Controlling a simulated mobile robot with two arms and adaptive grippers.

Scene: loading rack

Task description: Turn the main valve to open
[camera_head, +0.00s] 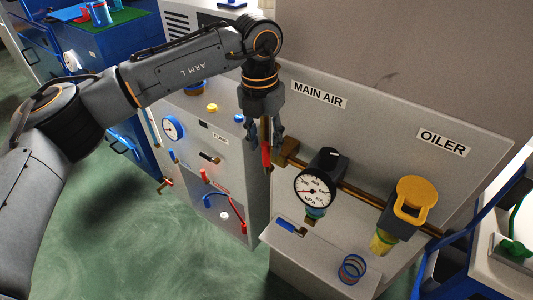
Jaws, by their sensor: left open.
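The panel labelled MAIN AIR (319,95) carries a brass pipe with a valve block (287,151) at its left end. A red lever (267,157), which looks like the main valve's handle, hangs roughly vertical just left of that block. My left gripper (266,141) comes down from above and is open. Its fingers are at the upper part of the red lever, one on each side in this view; I cannot tell whether they touch it. The gripper hides the lever's top end. My right gripper is not in view.
A black pressure gauge (314,188) and a yellow-capped oiler (411,203) sit along the pipe to the right. A blue-handled part (288,226) and a blue coil (352,268) are on the ledge below. A grey panel (208,175) with a gauge and knobs stands left.

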